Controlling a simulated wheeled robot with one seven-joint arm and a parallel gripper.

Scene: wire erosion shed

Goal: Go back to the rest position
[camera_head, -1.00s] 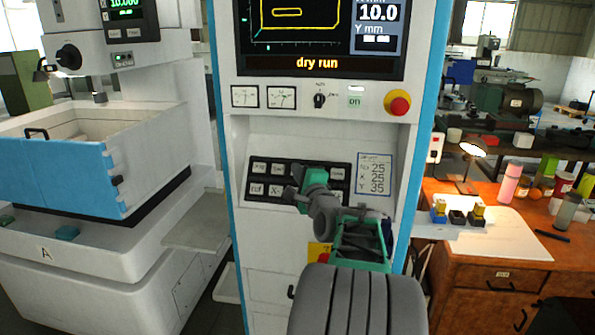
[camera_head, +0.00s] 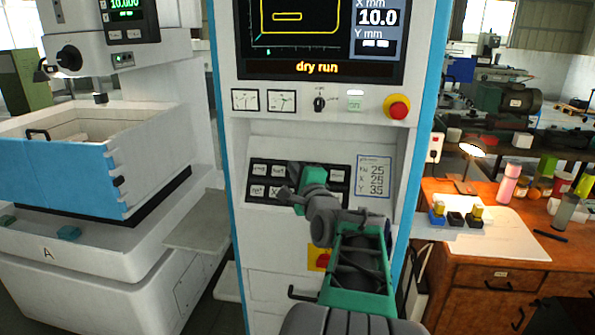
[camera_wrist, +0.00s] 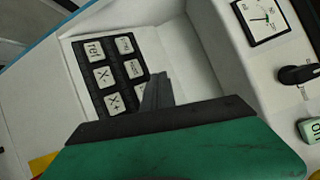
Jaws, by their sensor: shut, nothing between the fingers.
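My gripper (camera_head: 284,194) is in front of the lower panel of the tall white control cabinet (camera_head: 262,150). It appears near the black keypad (camera_head: 259,171) and covers part of it in the head view. In the wrist view the dark fingers (camera_wrist: 157,92) are together and empty, with the keypad (camera_wrist: 108,72) behind them to the left. I cannot tell the exact gap between fingertips and keys. My green and grey arm reaches up from the bottom of the head view.
Above are the "dry run" screen (camera_head: 318,66), two gauges, a black knob (camera_head: 319,103), a pale green button (camera_head: 355,102) and a red stop button (camera_head: 397,107). A machine with a blue-fronted tank (camera_head: 60,172) stands left. An orange bench (camera_head: 460,252) with small items stands right.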

